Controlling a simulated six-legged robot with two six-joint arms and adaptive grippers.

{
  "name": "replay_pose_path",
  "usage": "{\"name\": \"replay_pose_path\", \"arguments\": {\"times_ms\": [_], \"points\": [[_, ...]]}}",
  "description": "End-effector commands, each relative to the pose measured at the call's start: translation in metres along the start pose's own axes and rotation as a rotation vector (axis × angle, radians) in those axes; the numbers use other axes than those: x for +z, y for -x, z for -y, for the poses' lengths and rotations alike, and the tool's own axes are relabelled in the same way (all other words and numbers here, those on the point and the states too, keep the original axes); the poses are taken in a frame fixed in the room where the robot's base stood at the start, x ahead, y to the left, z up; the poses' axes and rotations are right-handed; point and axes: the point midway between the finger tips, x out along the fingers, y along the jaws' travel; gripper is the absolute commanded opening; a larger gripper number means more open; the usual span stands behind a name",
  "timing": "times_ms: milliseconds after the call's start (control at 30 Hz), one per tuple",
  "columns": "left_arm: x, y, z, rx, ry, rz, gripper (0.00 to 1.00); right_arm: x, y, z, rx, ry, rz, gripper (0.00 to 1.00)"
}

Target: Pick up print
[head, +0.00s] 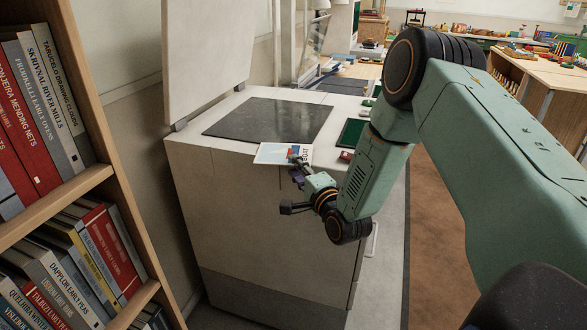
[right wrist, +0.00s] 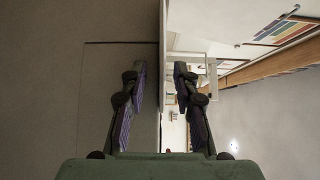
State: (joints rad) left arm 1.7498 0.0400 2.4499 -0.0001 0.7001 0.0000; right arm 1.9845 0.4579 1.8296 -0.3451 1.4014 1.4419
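The print (head: 272,153) is a pale sheet with a blue and red picture. It lies flat at the front edge of the white cabinet top, seeming to overhang it slightly. My right gripper (head: 295,167) is at the print's front right part, one finger over it and the other lower. In the right wrist view, the fingers (right wrist: 160,72) stand apart, with a thin pale edge-on strip between them; I cannot tell whether it is the print or the cabinet top. Neither finger clearly presses on it. My left gripper is not in view.
The white cabinet (head: 265,215) has a dark glass plate (head: 268,119) and a raised lid (head: 205,55). A green board (head: 352,132) and a small red item (head: 346,156) lie right of the print. A bookshelf (head: 65,207) stands close at left.

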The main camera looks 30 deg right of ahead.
Motion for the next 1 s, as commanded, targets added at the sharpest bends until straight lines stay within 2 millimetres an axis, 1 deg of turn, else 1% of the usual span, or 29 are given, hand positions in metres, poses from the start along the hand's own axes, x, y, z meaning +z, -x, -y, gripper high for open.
{"name": "replay_pose_path", "arguments": {"times_ms": [167, 867, 1000], "points": [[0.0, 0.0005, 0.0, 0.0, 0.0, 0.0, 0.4, 0.0, 0.0, 0.0005, 0.0, 0.0, 0.0, 0.3], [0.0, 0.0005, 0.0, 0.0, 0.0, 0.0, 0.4, -0.0002, 0.0005, -0.0002, 0.001, 0.0, -0.001, 0.01], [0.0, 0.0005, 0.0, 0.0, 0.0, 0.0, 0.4, -0.0003, 0.0006, -0.0007, 0.003, 0.0, -0.001, 0.0]]}}
